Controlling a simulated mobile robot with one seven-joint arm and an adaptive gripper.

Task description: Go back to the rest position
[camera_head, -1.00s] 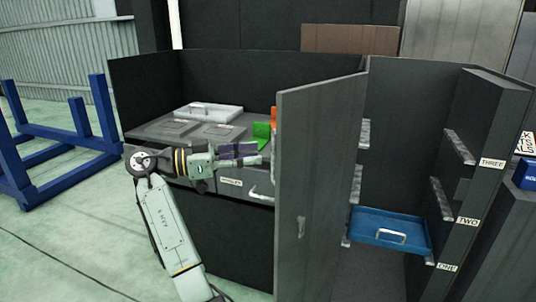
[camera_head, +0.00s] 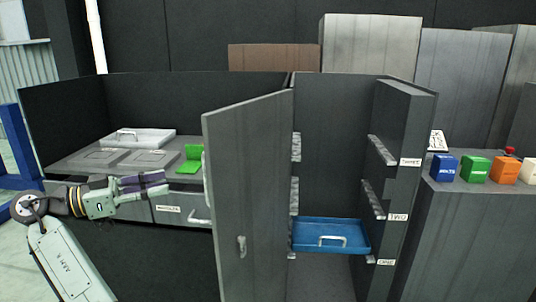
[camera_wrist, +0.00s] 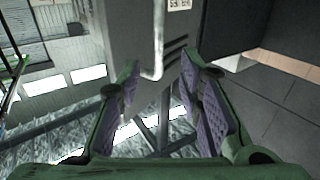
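My gripper (camera_head: 155,184) is at the left in the head view, in front of the grey workbench (camera_head: 75,160) and its labelled drawers (camera_head: 170,210). It points to the right. In the wrist view my gripper (camera_wrist: 160,95) has its two purple-padded fingers apart, with nothing between them. Beyond the fingers, the wrist view shows a metal handle (camera_wrist: 158,50) on a grey front; I cannot tell whether it is close to the fingers.
A cabinet door (camera_head: 245,200) stands open right of my gripper. A blue tray (camera_head: 310,236) sits inside the cabinet. A green bracket (camera_head: 191,158) and a lidded panel (camera_head: 138,138) are on the workbench. Coloured boxes (camera_head: 475,169) stand at the right.

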